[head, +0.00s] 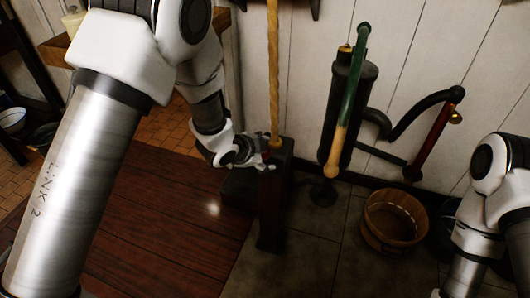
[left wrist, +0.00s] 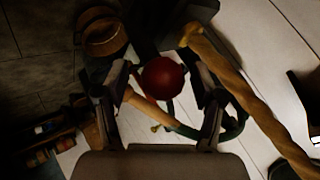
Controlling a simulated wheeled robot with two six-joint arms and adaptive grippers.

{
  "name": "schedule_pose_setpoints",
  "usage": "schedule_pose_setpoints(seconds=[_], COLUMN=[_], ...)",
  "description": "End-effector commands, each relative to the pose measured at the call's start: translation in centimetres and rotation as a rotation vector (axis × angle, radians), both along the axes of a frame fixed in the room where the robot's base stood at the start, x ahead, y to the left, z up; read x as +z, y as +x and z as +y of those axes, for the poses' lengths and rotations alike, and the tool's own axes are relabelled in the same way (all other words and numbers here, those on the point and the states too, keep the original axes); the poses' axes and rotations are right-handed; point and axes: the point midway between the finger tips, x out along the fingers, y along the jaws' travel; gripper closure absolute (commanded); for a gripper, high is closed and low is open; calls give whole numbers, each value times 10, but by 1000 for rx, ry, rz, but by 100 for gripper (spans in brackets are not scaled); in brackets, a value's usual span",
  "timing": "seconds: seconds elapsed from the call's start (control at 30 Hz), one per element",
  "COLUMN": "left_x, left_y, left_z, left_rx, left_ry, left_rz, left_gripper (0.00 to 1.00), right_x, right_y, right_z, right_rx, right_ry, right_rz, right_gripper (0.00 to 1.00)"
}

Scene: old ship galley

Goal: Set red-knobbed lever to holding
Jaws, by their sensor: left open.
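The red knob (left wrist: 163,77) shows as a round ball in the left wrist view, between the two fingers of my left gripper (left wrist: 160,70). The fingers are apart, one on each side of it, with a gap visible on both sides. In the head view my left gripper (head: 262,160) is at the top of a dark post (head: 272,210); the knob is mostly hidden there. The lever's shaft and any position marks, including holding, cannot be made out. My right arm is at the right edge of the head view; its gripper is out of frame.
A rope (head: 273,70) hangs close by the post, and also shows in the left wrist view (left wrist: 245,90). A dark pump with a green and wooden handle (head: 350,95) stands to the right. A wooden bucket (head: 394,220) is on the floor. Plank floor (head: 160,225) at left is clear.

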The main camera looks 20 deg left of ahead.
Motion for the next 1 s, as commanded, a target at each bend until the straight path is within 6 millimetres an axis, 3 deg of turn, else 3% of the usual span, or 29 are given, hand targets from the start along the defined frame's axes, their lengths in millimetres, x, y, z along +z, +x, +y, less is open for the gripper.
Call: schedule_pose_setpoints(seconds=[0.17, 0.6, 1.0], left_x=[12, 77, 81], left_y=[-9, -76, -81], left_z=[5, 33, 35], left_rx=[2, 2, 0], left_ry=[-1, -1, 1], left_rz=[-3, 0, 1], left_gripper=[32, 32, 32], right_x=[0, 0, 0], right_y=[0, 0, 0], right_z=[0, 0, 0], right_rx=[0, 0, 0], right_ry=[0, 0, 0], right_rz=[0, 0, 0], right_gripper=[60, 60, 60])
